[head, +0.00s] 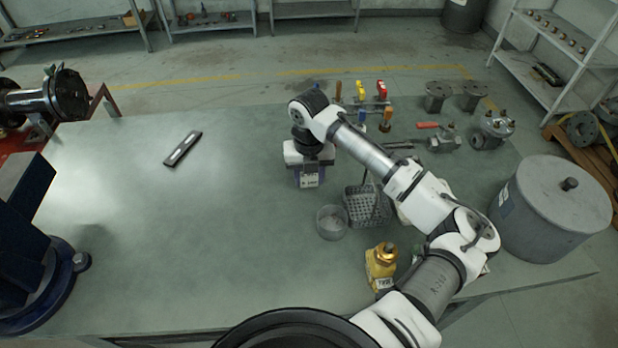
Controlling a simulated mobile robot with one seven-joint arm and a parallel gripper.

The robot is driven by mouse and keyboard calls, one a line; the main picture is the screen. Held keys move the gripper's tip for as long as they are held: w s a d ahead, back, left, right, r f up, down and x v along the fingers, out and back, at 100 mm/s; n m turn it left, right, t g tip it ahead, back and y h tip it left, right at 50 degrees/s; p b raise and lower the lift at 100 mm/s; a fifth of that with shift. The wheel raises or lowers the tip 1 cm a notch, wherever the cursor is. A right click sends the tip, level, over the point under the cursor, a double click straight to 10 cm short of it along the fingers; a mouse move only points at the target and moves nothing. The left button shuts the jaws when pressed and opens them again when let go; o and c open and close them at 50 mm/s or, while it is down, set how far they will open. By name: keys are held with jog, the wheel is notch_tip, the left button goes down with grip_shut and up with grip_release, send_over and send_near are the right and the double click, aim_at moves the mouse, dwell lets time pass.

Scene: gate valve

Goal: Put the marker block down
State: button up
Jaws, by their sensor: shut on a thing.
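My gripper (308,180) hangs from the white wrist near the middle of the bench, pointing down. It is shut on the marker block (309,182), a small bluish-purple piece with a pale label under the hand. The hand hides most of the block and the fingertips. I cannot tell whether the block touches the bench top (230,240) or is held just above it.
A round clear dish (332,223) and a grey basket (366,207) stand close right of my gripper. A dark flat bar (183,148) lies to the left. A yellow fitting (381,265) and a large lidded pot (550,210) are at right. The left bench is mostly clear.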

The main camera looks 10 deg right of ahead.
jog(key=shift+f, duration=1.1)
jog(key=shift+f, duration=0.1)
jog(key=o, duration=1)
